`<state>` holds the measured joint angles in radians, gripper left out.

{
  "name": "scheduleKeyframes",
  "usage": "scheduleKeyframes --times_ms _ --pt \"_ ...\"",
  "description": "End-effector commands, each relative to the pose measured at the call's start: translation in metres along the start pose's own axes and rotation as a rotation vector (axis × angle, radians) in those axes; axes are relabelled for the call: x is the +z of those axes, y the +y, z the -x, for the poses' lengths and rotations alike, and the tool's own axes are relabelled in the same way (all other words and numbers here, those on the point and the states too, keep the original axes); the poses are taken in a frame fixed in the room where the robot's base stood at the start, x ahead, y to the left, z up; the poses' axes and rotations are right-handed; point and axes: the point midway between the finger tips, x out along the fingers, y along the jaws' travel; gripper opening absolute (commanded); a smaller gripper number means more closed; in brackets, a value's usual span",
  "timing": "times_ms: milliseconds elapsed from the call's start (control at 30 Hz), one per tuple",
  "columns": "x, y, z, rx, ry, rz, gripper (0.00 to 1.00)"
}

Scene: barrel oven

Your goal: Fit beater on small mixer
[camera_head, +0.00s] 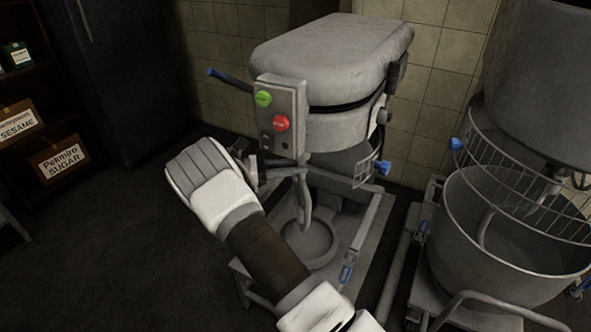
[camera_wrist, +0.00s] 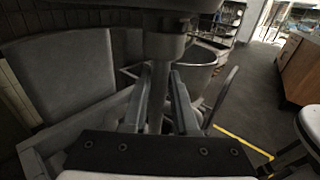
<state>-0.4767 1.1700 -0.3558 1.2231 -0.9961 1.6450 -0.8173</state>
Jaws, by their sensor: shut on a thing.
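The small mixer (camera_head: 330,60) stands in the middle of the head view, with a green and a red button on its front panel. My gripper (camera_head: 292,168) reaches in under its head from the left. In the wrist view my gripper (camera_wrist: 160,100) has its two fingers shut on the upright grey shaft of the beater (camera_wrist: 158,85). The beater (camera_head: 305,205) hangs upright below the mixer head, its lower end curved, above the round bowl seat. Its top meets the underside of the head (camera_wrist: 165,45); whether it is locked there I cannot tell.
A large mixer with a bowl (camera_head: 500,235) and wire guard stands close on the right. The small mixer's base frame (camera_head: 350,245) lies below my arm. Shelves with SESAME and SUGAR boxes (camera_head: 55,160) are at the far left. The floor (camera_head: 110,250) at left is clear.

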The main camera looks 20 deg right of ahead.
Motion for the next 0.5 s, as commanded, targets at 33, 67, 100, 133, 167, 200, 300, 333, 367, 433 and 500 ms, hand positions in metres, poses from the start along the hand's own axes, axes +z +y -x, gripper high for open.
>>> scheduleKeyframes --times_ms 33,67,100,133,167,200,300,333,367,433,500 --pt "0.0023 0.0004 -0.0004 -0.003 -0.003 -0.003 0.0" --pt "0.0024 0.0003 -0.0004 -0.003 -0.003 -0.003 0.0" --pt "0.0026 0.0003 -0.0004 -0.003 -0.003 -0.002 0.0" --pt "0.0026 0.0003 -0.0004 -0.003 -0.003 -0.002 0.0" --pt "0.0026 0.0003 -0.0004 -0.002 -0.003 -0.002 0.0" --pt "0.0026 0.0004 -0.0004 -0.002 -0.003 -0.002 0.0" --pt "0.0025 0.0004 -0.0003 -0.002 -0.003 -0.003 0.0" --pt "0.0026 0.0004 -0.0003 -0.002 -0.003 -0.003 0.0" --pt "0.0025 0.0004 -0.0003 -0.001 -0.003 -0.003 0.0" --pt "0.0024 0.0005 -0.0003 -0.001 -0.003 -0.002 0.4" --pt "0.0019 0.0004 -0.0002 -0.001 -0.003 -0.002 0.52"
